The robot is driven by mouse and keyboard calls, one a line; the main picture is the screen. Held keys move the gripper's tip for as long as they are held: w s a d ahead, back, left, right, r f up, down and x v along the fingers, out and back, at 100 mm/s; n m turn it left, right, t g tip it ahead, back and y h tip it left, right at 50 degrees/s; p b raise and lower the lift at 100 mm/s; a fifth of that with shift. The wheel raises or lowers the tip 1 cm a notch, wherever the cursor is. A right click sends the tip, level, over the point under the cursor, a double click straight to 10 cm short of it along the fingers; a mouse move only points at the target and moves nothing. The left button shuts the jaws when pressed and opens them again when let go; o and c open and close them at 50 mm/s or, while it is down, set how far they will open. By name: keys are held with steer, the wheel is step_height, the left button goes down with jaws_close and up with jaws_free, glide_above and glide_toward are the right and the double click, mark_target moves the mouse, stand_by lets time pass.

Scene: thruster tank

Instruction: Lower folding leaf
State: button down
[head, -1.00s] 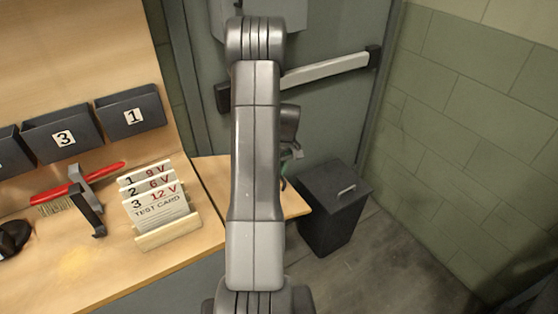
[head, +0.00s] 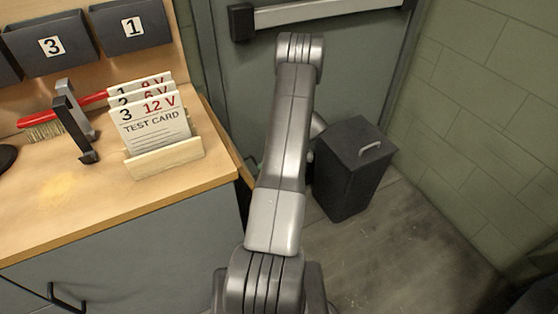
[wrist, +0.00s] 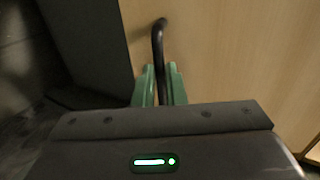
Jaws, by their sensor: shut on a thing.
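The folding leaf (head: 229,143) is a wooden panel at the right end of the bench. In the head view only a narrow strip of it shows, sloping steeply down beside the bench end; my arm hides the rest. In the wrist view its pale wood face (wrist: 235,55) fills the right side. A dark curved handle (wrist: 157,40) stands on that face. My gripper (wrist: 160,85) has green fingers, one on each side of the handle, and is shut on it. In the head view my arm hides the gripper.
The bench (head: 60,222) holds a test card rack (head: 165,160), a black bracket (head: 75,120) and a red brush (head: 92,99). A dark bin (head: 352,170) stands on the floor just right of my arm. A door with a push bar (head: 330,10) is behind. Floor at right is clear.

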steer(key=b+x, duration=0.2)
steer(key=x, duration=0.4)
steer(key=shift+s+a+f+b, duration=0.15)
steer(key=shift+f+b, duration=0.05)
steer(key=shift+b, duration=0.2)
steer(key=shift+s+a+f+b, duration=0.2)
steer(key=shift+s+a+b, duration=0.15)
steer(key=shift+a, duration=0.15)
steer(key=c, duration=1.5)
jaws_free()
steer(key=shift+w+a+f, duration=0.1)
steer(key=shift+w+r, duration=0.15)
steer(key=shift+r, duration=0.2)
steer(key=p+v, duration=0.1)
steer(key=v, duration=1.2)
steer(key=shift+d+f, duration=0.3)
steer(key=shift+d, duration=0.1)
